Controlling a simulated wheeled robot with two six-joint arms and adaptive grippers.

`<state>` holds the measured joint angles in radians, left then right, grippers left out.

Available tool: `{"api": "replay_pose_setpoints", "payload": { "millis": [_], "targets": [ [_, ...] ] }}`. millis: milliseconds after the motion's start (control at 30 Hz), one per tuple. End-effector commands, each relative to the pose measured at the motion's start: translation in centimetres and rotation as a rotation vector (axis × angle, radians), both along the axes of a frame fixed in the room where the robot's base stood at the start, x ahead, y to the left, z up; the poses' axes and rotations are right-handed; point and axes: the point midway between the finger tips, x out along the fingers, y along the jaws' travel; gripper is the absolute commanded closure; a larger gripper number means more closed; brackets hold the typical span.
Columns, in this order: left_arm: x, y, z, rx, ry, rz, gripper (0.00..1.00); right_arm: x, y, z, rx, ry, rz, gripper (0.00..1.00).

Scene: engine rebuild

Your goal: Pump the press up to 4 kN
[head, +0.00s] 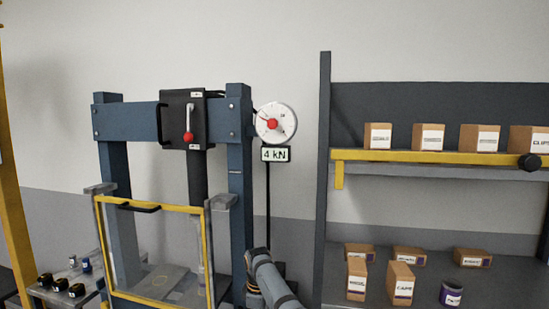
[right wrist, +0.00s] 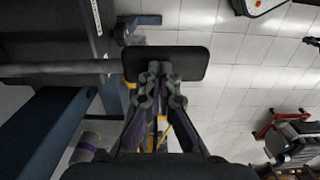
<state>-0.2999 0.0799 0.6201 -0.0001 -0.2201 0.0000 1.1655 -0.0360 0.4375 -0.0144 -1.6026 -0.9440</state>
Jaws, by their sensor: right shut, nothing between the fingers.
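The blue press (head: 239,150) stands at the left of the head view. Its round white gauge (head: 288,113) has a red hub; the reading is too small to tell. A sign reading "4 kN" (head: 275,154) hangs below it. A black box (head: 171,130) with a red-knobbed lever (head: 189,137) sits on the crossbeam. My right arm rises at the bottom of the head view, in front of the press's right post. In the right wrist view my right gripper (right wrist: 160,72) is shut and empty, its tips overlapping a black pad (right wrist: 192,63); contact is unclear. My left gripper is out of view.
A yellow-framed guard (head: 151,206) stands across the press front. Shelves at right hold several boxes (head: 400,279) and a purple-labelled can (head: 452,294). A small table at lower left holds dark parts (head: 76,290). The right wrist view shows open tiled floor (right wrist: 230,105).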

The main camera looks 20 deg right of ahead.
Motion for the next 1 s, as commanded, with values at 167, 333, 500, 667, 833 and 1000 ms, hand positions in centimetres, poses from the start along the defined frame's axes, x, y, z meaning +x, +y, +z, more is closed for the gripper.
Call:
{"api": "replay_pose_setpoints", "payload": {
  "millis": [167,333,500,667,833,1000],
  "targets": [
    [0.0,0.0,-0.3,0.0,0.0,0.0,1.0,-0.1,0.0,-0.5,0.0,0.002,0.0,1.0],
    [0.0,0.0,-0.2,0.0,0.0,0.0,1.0,-0.1,0.0,-0.4,0.0,0.002,0.0,1.0],
    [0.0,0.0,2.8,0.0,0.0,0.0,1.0,0.0,0.0,2.6,0.001,0.001,0.0,1.0],
    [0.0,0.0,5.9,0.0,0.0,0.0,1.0,0.0,0.0,5.7,0.0,0.001,0.0,1.0],
    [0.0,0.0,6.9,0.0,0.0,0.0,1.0,0.0,0.0,8.0,0.0,0.0,0.0,1.0],
    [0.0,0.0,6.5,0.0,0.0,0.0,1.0,0.0,0.0,10.8,0.0,-0.001,0.0,1.0]
  ]
}}
